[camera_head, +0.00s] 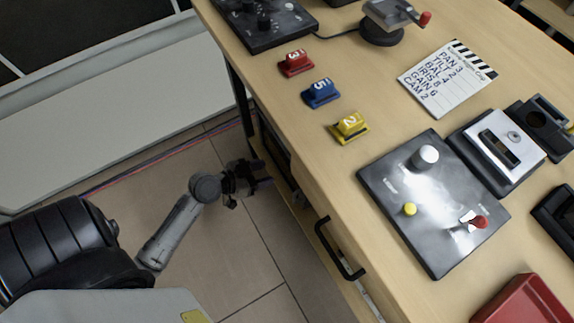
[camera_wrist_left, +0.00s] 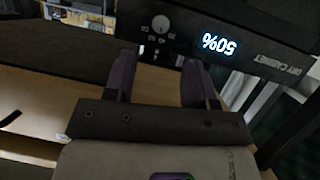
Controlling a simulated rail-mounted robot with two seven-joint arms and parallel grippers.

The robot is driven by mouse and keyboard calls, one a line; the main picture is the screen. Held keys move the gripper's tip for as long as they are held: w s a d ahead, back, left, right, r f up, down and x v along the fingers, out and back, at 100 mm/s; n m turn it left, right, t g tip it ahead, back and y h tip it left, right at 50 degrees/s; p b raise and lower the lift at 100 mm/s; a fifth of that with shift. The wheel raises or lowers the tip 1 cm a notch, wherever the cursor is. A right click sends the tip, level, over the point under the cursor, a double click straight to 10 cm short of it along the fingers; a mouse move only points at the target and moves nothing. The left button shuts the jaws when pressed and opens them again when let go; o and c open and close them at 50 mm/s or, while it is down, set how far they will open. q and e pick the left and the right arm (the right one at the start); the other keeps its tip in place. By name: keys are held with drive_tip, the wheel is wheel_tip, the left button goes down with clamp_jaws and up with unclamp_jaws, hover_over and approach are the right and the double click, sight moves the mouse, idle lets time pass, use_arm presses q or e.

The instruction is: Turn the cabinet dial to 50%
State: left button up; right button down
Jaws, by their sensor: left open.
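The cabinet (camera_wrist_left: 115,10) is a black unit under the table; in the head view only its dark edge (camera_head: 274,146) shows beneath the tabletop. On its front, in the left wrist view, is a round grey dial (camera_wrist_left: 160,23) with small white marks around it. A lit display (camera_wrist_left: 219,45) beside it reads 50%, upside down in this view. My left gripper (camera_wrist_left: 158,62) is open, with nothing between its fingers. The dial lies beyond the fingertips and looks apart from them. In the head view the left gripper (camera_head: 262,177) is beside the table's left side. My right gripper is not in view.
On the wooden tabletop (camera_head: 330,190) are a control panel (camera_head: 398,196), red, blue and yellow numbered blocks, a clapperboard (camera_head: 447,78) and a red tray (camera_head: 522,303). A black drawer handle (camera_head: 340,250) sticks out from the table's side. The tiled floor (camera_head: 235,255) is clear.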

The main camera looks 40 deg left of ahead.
use_arm(q)
drive_tip(key=b+x, duration=0.2)
drive_tip(key=x, duration=0.6)
drive_tip(key=shift+w+f+b, duration=0.15)
drive_tip(key=shift+w+b, duration=0.05)
drive_tip(key=shift+b, duration=0.2)
drive_tip(key=c, duration=0.7)
drive_tip(key=shift+c, duration=1.1)
